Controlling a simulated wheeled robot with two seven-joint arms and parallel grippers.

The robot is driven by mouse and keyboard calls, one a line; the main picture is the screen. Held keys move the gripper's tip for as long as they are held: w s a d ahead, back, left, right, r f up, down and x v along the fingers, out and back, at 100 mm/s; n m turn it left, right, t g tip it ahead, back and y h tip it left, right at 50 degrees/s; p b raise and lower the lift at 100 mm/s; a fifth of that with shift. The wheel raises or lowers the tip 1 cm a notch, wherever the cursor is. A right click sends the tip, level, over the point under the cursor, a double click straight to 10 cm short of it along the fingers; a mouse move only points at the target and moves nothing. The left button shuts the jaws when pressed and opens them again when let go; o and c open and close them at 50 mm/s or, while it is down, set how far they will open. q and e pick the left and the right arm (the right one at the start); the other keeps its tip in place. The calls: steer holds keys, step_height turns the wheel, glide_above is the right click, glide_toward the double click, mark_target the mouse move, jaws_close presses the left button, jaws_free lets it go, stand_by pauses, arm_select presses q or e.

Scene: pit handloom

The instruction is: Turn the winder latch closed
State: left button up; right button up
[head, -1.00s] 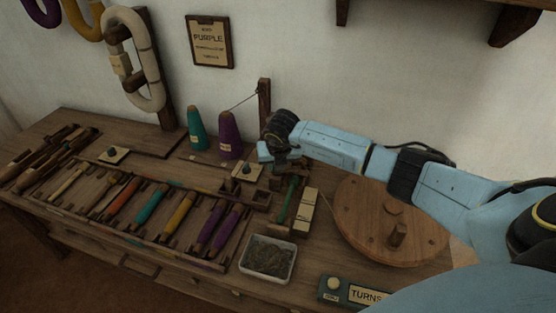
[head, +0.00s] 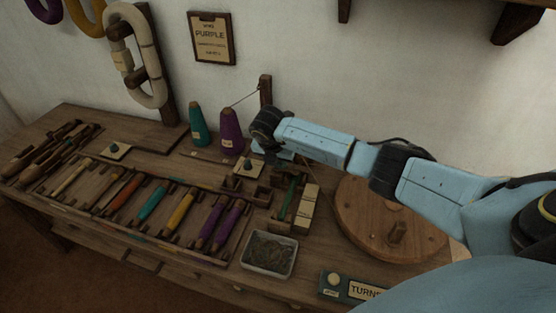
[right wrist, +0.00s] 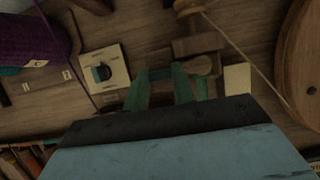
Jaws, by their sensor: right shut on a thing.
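The winder (head: 285,207) is a small dark wooden frame with a green bar along it, beside the big wooden wheel (head: 375,225). My right gripper (head: 270,160) is lowered at the winder's back end. In the right wrist view its two green fingertips (right wrist: 160,80) stand at a small wooden and green part of the winder, beside a round wooden piece (right wrist: 199,65). The gripper is shut on that part, seemingly the winder latch. The latch's outline is largely hidden by the gripper, and its angle is hard to tell. My left gripper is out of view.
A cream plate with a dark knob (right wrist: 104,73) lies close left of the fingertips. Purple (head: 231,131) and teal (head: 199,126) cones stand behind. A rack of coloured bobbins (head: 150,203) is left, and a pale tray (head: 245,263) is in front. A cord runs to the wheel.

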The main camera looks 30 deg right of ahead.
steer(key=o, duration=1)
steer(key=p+v, duration=0.6)
steer(key=v, duration=0.2)
stand_by(0.4)
